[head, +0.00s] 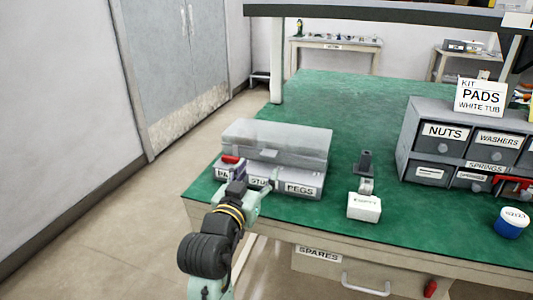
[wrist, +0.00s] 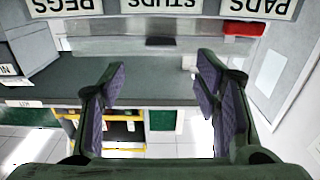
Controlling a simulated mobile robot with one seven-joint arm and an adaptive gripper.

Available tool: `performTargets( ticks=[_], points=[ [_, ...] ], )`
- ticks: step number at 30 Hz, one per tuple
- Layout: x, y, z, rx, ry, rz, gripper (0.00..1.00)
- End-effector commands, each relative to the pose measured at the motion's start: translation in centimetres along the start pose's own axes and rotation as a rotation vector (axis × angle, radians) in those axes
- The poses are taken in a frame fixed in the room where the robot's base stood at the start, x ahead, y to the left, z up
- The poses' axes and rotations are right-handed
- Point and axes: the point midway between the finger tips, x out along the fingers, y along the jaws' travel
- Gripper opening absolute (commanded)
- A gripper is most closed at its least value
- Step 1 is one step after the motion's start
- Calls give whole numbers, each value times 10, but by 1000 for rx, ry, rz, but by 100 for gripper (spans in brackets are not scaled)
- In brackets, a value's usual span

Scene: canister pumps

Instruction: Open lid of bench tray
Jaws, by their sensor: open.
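The bench tray (head: 312,192) is a grey box near the front left of the green bench, with front labels reading PEGS, STUDS and PADS, partly hidden by my gripper. Its pale grey lid (head: 290,138) lies over the top and looks closed. A small dark handle (head: 268,153) is at the lid's front middle; it also shows in the wrist view (wrist: 160,42). My gripper (head: 256,173) is open and empty in front of the tray. In the wrist view the labels are upside down, and the handle lies above the gap between the fingers (wrist: 162,82). Contact is not visible.
A red piece (head: 231,159) is at the tray's left front. A small white box (head: 364,207) and a dark canister pump (head: 365,165) stand right of the tray. A labelled drawer unit (head: 408,140) and a blue tub (head: 511,224) are further right. The bench behind is clear.

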Motion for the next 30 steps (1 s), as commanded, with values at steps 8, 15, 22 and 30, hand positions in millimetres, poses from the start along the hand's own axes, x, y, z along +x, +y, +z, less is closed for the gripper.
performTargets(
  ticks=[8, 15, 22, 30],
  points=[
    [54, 0, -2, 0, -2, 0, 57],
    [85, -1, -2, 2, 0, -2, 57],
    [92, -1, -1, 2, 1, -3, 57],
    [91, -1, -1, 1, 1, -4, 49]
  ],
)
